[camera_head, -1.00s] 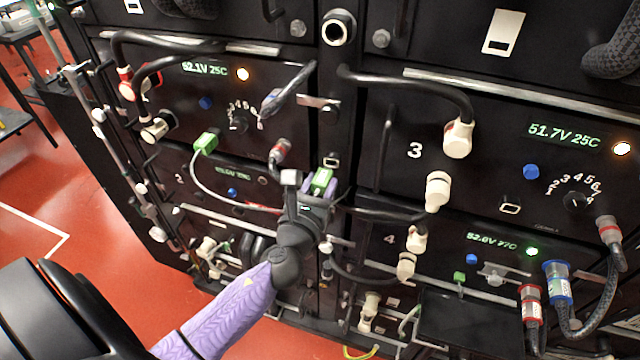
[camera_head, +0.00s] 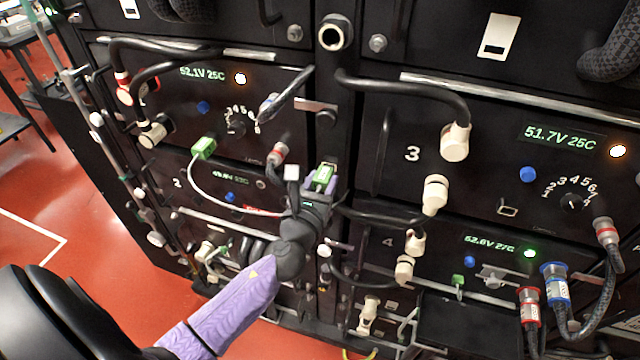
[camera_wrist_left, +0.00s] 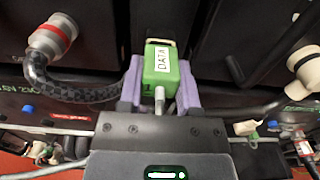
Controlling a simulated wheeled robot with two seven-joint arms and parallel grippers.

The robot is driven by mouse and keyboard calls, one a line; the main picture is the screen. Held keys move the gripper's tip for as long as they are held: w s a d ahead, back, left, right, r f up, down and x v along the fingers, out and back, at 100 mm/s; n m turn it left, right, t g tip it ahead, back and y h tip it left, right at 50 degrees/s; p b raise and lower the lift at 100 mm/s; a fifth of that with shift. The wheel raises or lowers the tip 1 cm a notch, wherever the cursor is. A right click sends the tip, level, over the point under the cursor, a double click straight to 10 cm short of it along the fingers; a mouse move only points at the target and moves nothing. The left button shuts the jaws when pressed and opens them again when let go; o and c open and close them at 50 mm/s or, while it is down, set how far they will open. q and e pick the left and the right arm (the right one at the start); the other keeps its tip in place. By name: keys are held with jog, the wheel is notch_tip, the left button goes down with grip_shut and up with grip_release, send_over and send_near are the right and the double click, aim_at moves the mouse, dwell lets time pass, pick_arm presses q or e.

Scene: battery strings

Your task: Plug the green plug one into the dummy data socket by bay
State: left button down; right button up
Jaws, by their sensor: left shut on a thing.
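My left gripper (camera_head: 322,188) is shut on a green plug (camera_head: 323,176) in front of the post between the battery columns. In the left wrist view the plug (camera_wrist_left: 161,66) sits between the purple fingers, with a white DATA label and a small 1 on it. A pale cable leaves its near end. A small socket rim (camera_wrist_left: 160,42) shows just beyond the plug's far end; most of it is hidden, and I cannot tell whether they touch. Another green plug (camera_head: 203,148) sits in the upper left battery's panel, with a white cable running toward my gripper. My right gripper is not in view.
A red-banded grey connector (camera_head: 278,153) and its cable are close left of my gripper. A thick black cable ends in a cream connector (camera_head: 455,141) on the right. Open red floor (camera_head: 60,220) is at left.

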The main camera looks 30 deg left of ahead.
pick_arm(q)
jog(key=shift+w+a, duration=0.15)
jog(key=shift+w, duration=0.35)
jog(key=shift+c, duration=1.1)
grip_release()
jog(key=v, duration=1)
jog(key=shift+a, duration=0.1)
jog(key=s+d+f+n+g+h+b, duration=0.1)
jog(key=s+f+n+g, duration=0.4)
jog(key=f, duration=0.5)
jog(key=s+f+n+g+h, duration=0.15)
jog(key=s+f+n, duration=0.35)
jog(key=f, duration=0.6)
jog(key=s+d+f+n+g+b, duration=0.1)
jog(key=s+f+n+g, duration=0.3)
jog(key=f+n, duration=0.45)
jog(key=s+d+f+n+g+h, duration=0.1)
jog(key=s+f+n+g, duration=0.2)
jog(key=s, duration=0.6)
jog(key=s+d+f+n+g, duration=0.2)
jog(key=s+f+n+g, duration=0.1)
jog(key=s+f+n, duration=0.4)
jog(key=shift+s+n+h+b, duration=0.35)
jog(key=shift+s+n, duration=0.5)
jog(key=shift+n, duration=0.2)
